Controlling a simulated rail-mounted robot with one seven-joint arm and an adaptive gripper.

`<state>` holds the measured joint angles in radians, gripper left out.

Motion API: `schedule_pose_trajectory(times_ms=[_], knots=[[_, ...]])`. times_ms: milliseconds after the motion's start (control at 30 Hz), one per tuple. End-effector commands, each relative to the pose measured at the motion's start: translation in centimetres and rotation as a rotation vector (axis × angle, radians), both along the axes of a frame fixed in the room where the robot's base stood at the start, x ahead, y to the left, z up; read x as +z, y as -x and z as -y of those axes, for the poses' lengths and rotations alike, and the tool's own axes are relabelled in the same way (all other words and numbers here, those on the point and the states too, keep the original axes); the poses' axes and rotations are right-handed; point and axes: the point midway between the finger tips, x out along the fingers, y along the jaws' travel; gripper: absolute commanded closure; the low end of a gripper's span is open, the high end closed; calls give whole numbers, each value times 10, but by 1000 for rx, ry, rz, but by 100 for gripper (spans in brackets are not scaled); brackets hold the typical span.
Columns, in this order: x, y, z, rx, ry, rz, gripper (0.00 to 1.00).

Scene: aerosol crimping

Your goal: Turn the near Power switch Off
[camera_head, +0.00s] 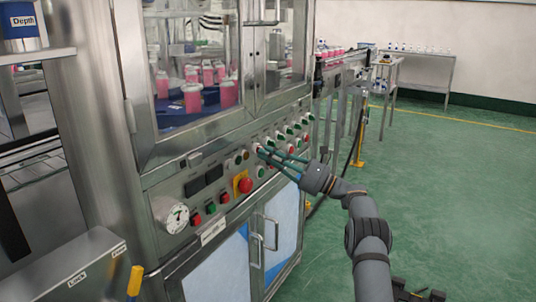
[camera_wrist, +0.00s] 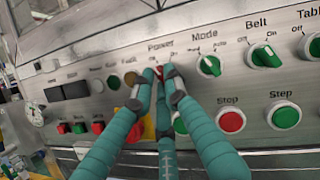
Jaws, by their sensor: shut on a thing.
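The Power switch (camera_wrist: 159,71) is a small red knob under the "Power" label on the steel control panel in the wrist view. My gripper (camera_wrist: 157,84) has its teal fingers closed around this knob, which hides most of it. Which way the knob points cannot be told. In the head view my gripper (camera_head: 265,154) reaches the panel from the right, with its fingertips at the switch row; the knob itself is mostly hidden there.
Right of it are the green Mode knob (camera_wrist: 209,65) and Belt knob (camera_wrist: 264,56). Below are a red Stop button (camera_wrist: 230,121) and a green Step button (camera_wrist: 284,116). A red emergency button (camera_head: 246,186) on yellow sits nearby. The green floor (camera_head: 440,190) at right is open.

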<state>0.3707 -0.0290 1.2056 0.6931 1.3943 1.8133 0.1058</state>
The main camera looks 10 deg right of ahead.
Motion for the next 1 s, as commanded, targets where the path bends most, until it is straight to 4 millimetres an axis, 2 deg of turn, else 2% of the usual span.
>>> schedule_pose_trajectory(times_ms=[667, 700, 1000], knots=[[0, 0, 0, 0, 38, 40, 100], [0, 0, 0, 0, 38, 40, 85], [0, 0, 0, 1, 36, 39, 68]])
